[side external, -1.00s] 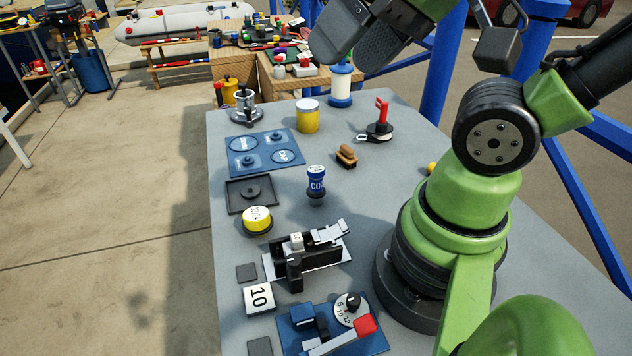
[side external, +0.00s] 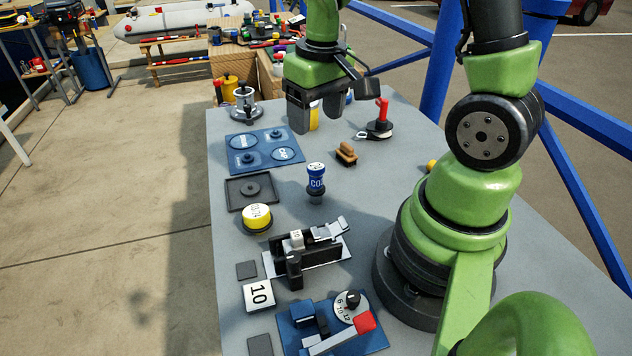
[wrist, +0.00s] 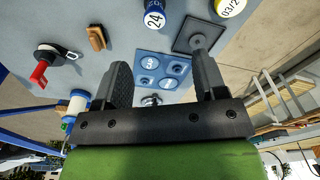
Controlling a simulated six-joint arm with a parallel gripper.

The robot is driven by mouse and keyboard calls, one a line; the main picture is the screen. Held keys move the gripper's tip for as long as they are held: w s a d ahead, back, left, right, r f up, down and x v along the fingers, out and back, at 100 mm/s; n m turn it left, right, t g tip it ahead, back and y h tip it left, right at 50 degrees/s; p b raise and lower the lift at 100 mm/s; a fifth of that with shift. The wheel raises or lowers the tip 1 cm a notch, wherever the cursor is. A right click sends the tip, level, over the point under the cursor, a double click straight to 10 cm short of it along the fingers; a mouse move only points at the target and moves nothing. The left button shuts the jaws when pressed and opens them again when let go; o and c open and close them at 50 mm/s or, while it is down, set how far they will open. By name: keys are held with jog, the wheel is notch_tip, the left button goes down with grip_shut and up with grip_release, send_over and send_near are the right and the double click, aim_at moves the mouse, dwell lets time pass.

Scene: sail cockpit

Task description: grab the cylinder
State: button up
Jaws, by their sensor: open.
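A small blue cylinder (side external: 316,181) with white lettering and a pale cap stands upright on the grey table, near the middle in the side view. It shows in the wrist view at the top edge as a blue cylinder marked 24 (wrist: 155,17), partly cut off. My gripper (side external: 317,120) is open and empty. It hangs above the far part of the table, beyond the cylinder and apart from it. In the wrist view its two fingers (wrist: 162,70) are spread wide with nothing between them.
A blue plate (side external: 264,150), wooden brush (side external: 346,153), red-handled part (side external: 380,122), dark square tray (side external: 233,201), yellow-topped round piece (side external: 257,217) and black fixture (side external: 305,258) surround the cylinder. Bare table separates them.

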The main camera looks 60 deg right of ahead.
aim_at(316, 166)
jog(key=shift+g, duration=0.4)
jog(key=f, duration=0.4)
jog(key=d+f, duration=0.1)
jog(key=f, duration=0.2)
jog(key=shift+w+a+f, duration=0.1)
jog(key=shift+w+f, duration=0.05)
jog(key=shift+f, duration=1.35)
jog(key=shift+w+f, duration=0.1)
jog(key=shift+f, duration=1.35)
jog(key=c, duration=1.1)
jog(key=shift+o, duration=0.2)
jog(key=shift+r, duration=0.1)
